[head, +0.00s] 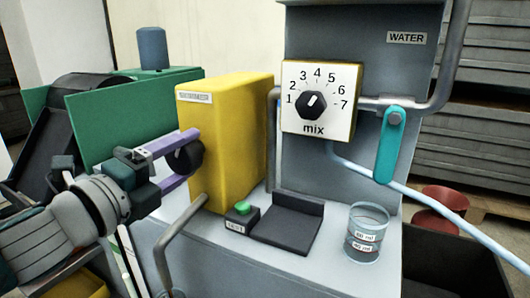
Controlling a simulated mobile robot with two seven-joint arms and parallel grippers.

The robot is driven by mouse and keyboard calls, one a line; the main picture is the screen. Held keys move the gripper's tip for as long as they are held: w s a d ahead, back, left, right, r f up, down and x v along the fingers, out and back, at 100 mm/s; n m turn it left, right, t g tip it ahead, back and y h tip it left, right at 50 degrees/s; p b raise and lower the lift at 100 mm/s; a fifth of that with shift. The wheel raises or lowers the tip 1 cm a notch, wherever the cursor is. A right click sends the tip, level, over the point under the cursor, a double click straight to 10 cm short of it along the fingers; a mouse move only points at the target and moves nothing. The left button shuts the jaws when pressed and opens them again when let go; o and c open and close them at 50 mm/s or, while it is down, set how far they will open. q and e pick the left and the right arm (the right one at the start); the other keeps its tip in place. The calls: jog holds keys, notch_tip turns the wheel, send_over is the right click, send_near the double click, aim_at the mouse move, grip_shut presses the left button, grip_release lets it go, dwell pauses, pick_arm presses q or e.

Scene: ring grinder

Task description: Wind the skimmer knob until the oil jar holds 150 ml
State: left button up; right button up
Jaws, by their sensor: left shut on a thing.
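The yellow box (240,139) stands on the grey machine top and carries a small label too blurred to read surely. A dark round knob (189,156) sits on its left-facing side. My left gripper (176,163), with purple fingers, is shut on this knob, one finger above and one below. The fingers partly hide the knob. A clear jar (367,244) with two small white labels stands at the front right; I cannot read the labels surely, nor make out a liquid level. My right gripper is out of view.
A mix dial (313,104) numbered 1 to 7 is on the grey panel, pointer near 4. A teal lever (389,145) hangs under the WATER sign. A green button (243,208) and a black tray (288,236) lie between box and jar. A pale hose (425,200) runs right.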

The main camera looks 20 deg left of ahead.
pick_arm(q)
jog(key=o, duration=1.3)
jog(key=s, duration=0.6)
jog(key=s+p, duration=0.1)
jog(key=s, duration=0.3)
jog(key=shift+a, duration=0.35)
